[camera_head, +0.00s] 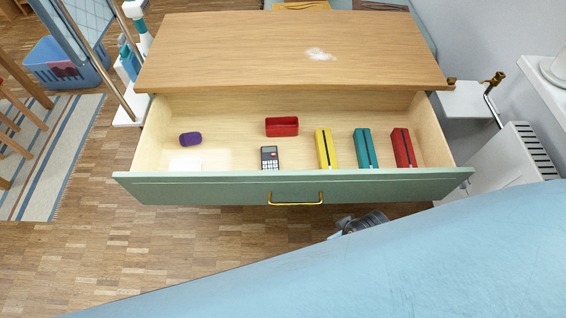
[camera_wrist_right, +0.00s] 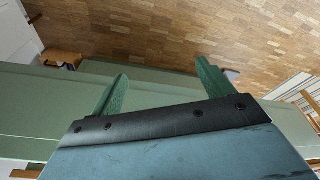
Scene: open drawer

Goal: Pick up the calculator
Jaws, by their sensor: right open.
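The calculator (camera_head: 269,157) is small and dark with light keys. It lies in the open drawer (camera_head: 150,192), just behind the middle of the green front panel. My right gripper (camera_head: 342,226) is partly visible in the head view, outside the drawer, below and right of the gold handle. In the right wrist view, the two green fingers of my right gripper (camera_wrist_right: 163,82) are spread apart with nothing between them. The calculator is not visible in the right wrist view. My left gripper is not in view.
The drawer also holds a purple item (camera_head: 190,139), a red open box (camera_head: 281,127), a white sheet (camera_head: 185,165), and yellow (camera_head: 326,149), teal (camera_head: 366,149) and red (camera_head: 403,148) boxes. The wooden cabinet top (camera_head: 230,50) overhangs the drawer's back. The gold handle (camera_head: 295,202) sticks out in front.

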